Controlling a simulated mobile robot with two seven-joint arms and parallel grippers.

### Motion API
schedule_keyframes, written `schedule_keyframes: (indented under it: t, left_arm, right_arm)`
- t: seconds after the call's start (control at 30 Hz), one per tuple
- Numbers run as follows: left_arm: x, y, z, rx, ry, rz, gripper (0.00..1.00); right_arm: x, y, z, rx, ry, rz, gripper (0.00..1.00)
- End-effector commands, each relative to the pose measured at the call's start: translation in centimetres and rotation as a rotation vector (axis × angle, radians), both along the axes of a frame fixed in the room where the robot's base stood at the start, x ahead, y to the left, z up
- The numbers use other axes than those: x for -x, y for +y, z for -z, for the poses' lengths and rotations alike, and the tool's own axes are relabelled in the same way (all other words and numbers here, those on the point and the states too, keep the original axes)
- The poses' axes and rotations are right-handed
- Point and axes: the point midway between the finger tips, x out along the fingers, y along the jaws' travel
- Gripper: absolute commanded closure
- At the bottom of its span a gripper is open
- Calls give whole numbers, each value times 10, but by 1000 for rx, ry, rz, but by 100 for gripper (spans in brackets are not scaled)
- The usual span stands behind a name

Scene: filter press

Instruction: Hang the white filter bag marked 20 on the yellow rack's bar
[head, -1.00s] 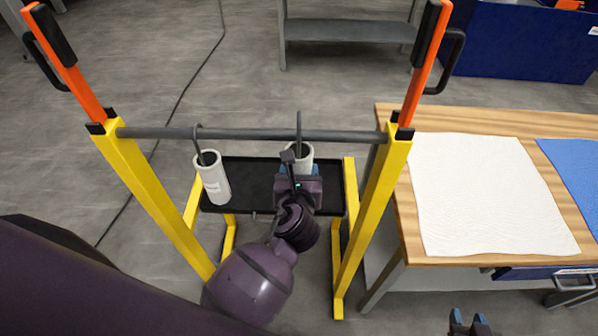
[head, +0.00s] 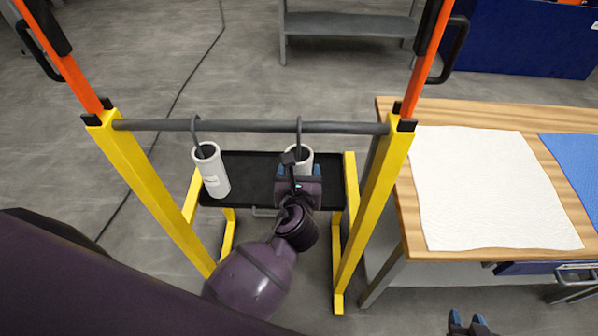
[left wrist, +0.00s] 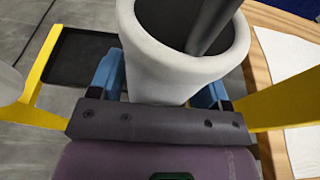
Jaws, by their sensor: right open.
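A white tube-shaped filter bag (head: 303,157) with a dark hook is under the yellow rack's bar (head: 245,126), toward its right half. Its hook top shows just above the bar; whether it rests there is unclear. My left gripper (head: 299,171) hides its lower part. In the left wrist view the bag (left wrist: 170,65) is between my blue left fingers (left wrist: 160,85), which appear shut on it. No number is visible on it. My right gripper (head: 470,322) is open and empty at the bottom edge.
Another white bag (head: 213,172), with an unreadable label, hangs on the bar's left half. A black tray (head: 248,170) lies beneath. Yellow posts (head: 375,205) flank the bar. A wooden table (head: 412,222) with a white cloth (head: 490,190) stands right.

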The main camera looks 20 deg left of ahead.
Motion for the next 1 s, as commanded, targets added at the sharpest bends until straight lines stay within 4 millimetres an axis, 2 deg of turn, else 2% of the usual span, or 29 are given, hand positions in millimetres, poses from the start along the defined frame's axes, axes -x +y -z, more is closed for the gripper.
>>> schedule_keyframes:
  t: [0.03,0.1,0.47,0.57,1.0]
  left_arm:
    - [0,0,0,0,0,0,22]
    - [0,0,0,0,0,0,12]
    - [5,-1,-1,0,1,0,12]
    - [14,-4,-3,1,2,1,12]
    - [84,-24,-22,1,2,0,12]
  right_arm:
    - [0,0,0,0,-1,0,60]
    - [-1,0,-1,1,-3,-1,60]
    - [-11,2,-9,0,-26,-6,60]
    - [-11,2,-10,0,-28,-7,60]
    - [-4,1,-7,0,-11,-2,60]
